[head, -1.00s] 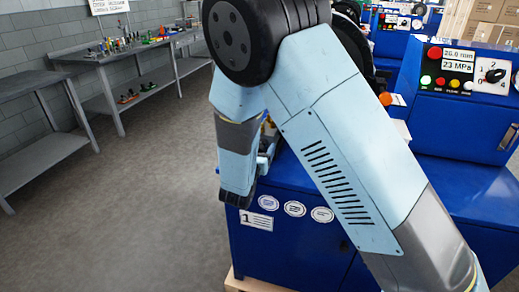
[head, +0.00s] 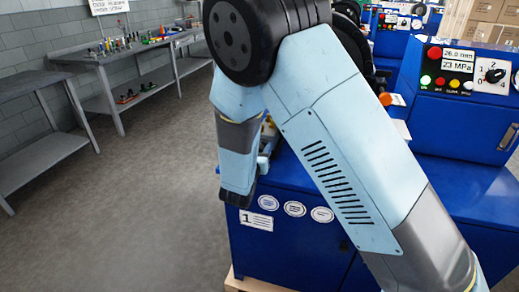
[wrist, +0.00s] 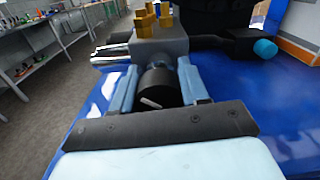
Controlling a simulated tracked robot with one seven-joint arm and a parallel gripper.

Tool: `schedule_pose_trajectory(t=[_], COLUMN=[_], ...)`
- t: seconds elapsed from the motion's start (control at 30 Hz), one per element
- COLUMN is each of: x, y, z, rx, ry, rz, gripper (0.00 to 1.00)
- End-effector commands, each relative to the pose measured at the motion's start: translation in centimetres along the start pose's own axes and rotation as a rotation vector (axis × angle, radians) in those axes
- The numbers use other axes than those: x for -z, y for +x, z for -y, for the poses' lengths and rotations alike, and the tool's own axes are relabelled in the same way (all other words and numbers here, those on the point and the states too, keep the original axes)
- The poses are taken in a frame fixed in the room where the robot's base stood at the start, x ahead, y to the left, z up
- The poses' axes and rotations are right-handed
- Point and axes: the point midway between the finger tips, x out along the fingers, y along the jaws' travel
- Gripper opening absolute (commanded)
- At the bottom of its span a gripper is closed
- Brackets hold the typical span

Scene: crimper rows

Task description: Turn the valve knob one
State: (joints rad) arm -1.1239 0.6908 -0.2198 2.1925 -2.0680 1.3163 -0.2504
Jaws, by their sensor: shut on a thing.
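The valve knob (wrist: 158,84) is black and round with a white pointer line, seen in the wrist view on the near face of a grey valve block (wrist: 160,48). The line lies slanted, nearer horizontal than upright. My gripper (wrist: 157,92) has one light blue finger on each side of the knob and is shut on it. In the head view my arm hides the knob, and my wrist hangs at the left end of the blue machine (head: 290,245), which bears a label with a 1.
Yellow fittings (wrist: 153,14) top the valve block, and silver pipes (wrist: 112,50) stick out to its left. A black handle with a blue tip (wrist: 265,48) is at right. A control panel (head: 465,72) reads 23 MPa. Grey workbenches (head: 115,55) stand left; the floor between is clear.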

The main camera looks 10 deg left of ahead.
Motion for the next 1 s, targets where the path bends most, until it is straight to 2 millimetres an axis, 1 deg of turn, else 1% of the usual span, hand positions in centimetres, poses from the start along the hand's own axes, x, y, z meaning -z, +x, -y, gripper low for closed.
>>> schedule_pose_trajectory(t=[0.13, 0.4, 0.5, 0.67, 0.93, 0.97, 1.0], x=[-0.02, -0.02, -0.01, -0.01, 0.01, 0.01, 0.01], y=[0.00, 0.02, -0.04, -0.03, -0.05, -0.05, -0.06], z=[0.00, 0.06, 0.01, 0.03, 0.03, 0.02, 0.02], rx=[0.000, 0.001, 0.000, 0.000, 0.000, 0.000, 0.000], ry=[0.061, 0.298, 0.360, 0.403, 0.404, 0.404, 0.404], rz=[0.000, 0.000, 0.000, 0.000, 0.000, 0.000, 0.000], gripper=[0.14, 0.14, 0.14, 0.14, 0.14, 0.46, 0.50])
